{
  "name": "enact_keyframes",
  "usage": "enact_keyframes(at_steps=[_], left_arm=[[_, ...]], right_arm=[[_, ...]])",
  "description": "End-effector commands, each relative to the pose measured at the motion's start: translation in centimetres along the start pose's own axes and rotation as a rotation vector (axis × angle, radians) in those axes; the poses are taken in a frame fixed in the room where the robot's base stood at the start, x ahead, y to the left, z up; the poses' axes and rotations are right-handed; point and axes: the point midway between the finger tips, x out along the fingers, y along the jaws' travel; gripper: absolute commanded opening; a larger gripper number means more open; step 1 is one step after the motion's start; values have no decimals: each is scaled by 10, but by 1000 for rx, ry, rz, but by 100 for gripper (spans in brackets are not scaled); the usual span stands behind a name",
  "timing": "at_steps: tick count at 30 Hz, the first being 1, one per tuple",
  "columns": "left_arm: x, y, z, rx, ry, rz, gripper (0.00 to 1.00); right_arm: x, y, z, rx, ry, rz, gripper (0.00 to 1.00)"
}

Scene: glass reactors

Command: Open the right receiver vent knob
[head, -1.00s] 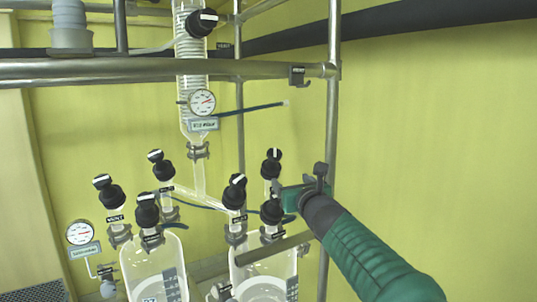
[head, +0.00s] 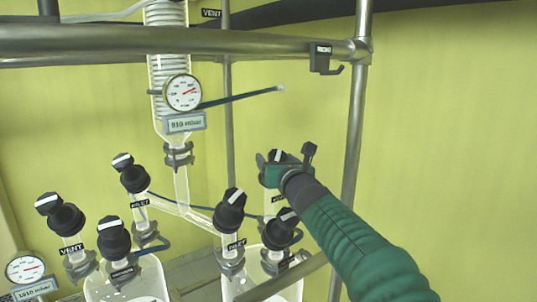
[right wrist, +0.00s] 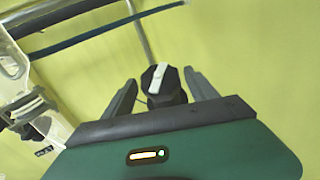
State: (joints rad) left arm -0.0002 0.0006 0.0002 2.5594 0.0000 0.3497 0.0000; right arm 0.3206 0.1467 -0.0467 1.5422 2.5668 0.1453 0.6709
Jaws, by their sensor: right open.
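A black knob with a white bar, which I take for the right receiver vent knob (head: 276,155), is mostly hidden behind my right gripper (head: 286,157) in the head view. In the right wrist view the black knob (right wrist: 161,84) sits between the two fingers of my right gripper (right wrist: 159,76), with gaps on both sides. The fingers are open and do not appear to touch it. The right receiver (head: 232,287) is a clear glass vessel below, partly cut off by the frame. My left gripper is not in view.
An inlet knob (head: 230,209) and another black knob (head: 282,229) stand close by on the right receiver. The left receiver (head: 100,290) has its own knobs. A metal post (head: 354,130) rises right of my gripper. A gauge (head: 183,92) hangs above left.

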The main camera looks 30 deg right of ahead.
Motion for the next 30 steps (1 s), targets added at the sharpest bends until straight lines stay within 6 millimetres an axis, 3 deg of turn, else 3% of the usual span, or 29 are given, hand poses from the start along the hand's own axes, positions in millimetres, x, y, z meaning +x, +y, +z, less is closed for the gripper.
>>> enact_keyframes(at_steps=[9, 23, 30], left_arm=[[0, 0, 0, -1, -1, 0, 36], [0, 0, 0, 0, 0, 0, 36], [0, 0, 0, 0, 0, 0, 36]], right_arm=[[3, -4, -4, 2, 3, -2, 65], [4, -5, -5, 1, 6, -4, 5], [4, -4, -6, 0, 7, -3, 4]])
